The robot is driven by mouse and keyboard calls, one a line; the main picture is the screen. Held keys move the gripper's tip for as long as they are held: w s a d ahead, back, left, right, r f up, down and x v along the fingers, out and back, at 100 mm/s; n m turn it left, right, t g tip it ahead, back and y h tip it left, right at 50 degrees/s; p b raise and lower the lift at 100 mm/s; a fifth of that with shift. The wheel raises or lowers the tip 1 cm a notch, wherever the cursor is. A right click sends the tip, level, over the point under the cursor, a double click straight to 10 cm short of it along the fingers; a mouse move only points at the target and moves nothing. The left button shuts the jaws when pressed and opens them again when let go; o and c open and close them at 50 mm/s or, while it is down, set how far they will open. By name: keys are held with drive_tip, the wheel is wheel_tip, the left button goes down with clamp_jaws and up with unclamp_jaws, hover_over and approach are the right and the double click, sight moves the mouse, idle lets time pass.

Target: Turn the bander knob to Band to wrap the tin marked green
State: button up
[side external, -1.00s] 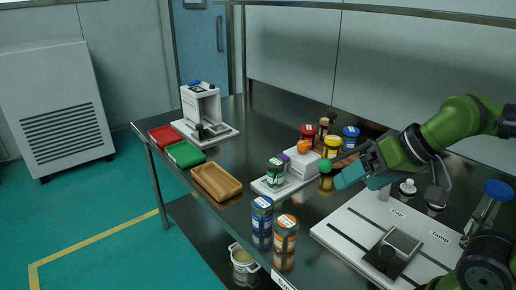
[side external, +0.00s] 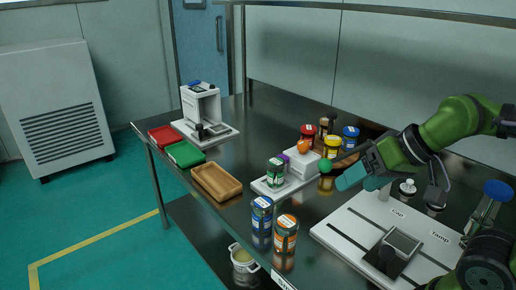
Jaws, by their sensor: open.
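A tin with a green band and white label (side external: 276,172) stands upright on a white base plate (side external: 268,188) at the middle of the table. Behind it on the same unit is a white block (side external: 303,163) with an orange knob (side external: 303,147) on top, which looks like the bander. A purple part shows between tin and block. The knob's setting and any Band lettering are too small to read. A green ball (side external: 325,165) is right of the block. My gripper (side external: 346,180) is open and empty, right of the block and apart from the knob.
Blue (side external: 262,216) and orange (side external: 285,232) tins stand in front; several more stand behind the block. A wooden tray (side external: 216,183), green and red trays and a white machine (side external: 204,108) are left. A Cap/Tamp board (side external: 345,240) lies below my arm.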

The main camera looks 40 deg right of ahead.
drive_tip(key=shift+w+d+f+g, duration=0.3)
drive_tip(key=shift+w+f, duration=0.1)
drive_tip(key=shift+w, duration=0.15)
drive_tip(key=shift+w+d+f+g, duration=0.25)
drive_tip(key=shift+w+f, duration=0.15)
drive_tip(key=shift+w, duration=0.15)
drive_tip(key=shift+c, duration=0.3)
drive_tip(key=w+d+r+n+t+h, duration=0.2)
drive_tip(key=w+d+r+h, duration=0.1)
drive_tip(key=w+d, duration=0.6)
drive_tip(key=w+d+r+n+t+h, duration=0.2)
drive_tip(key=w+d+h, duration=0.2)
drive_tip(key=w+d, duration=0.5)
drive_tip(key=w+r+n+t+y, duration=0.2)
drive_tip(key=w+r+n+t, duration=0.3)
drive_tip(key=w+n, duration=0.85)
drive_tip(key=n+g, duration=1.2)
drive_tip(key=n, duration=0.2)
approach(304, 143)
drive_tip(key=shift+m, duration=0.25)
drive_tip(key=x, duration=0.9)
drive_tip(key=shift+w+f, duration=0.1)
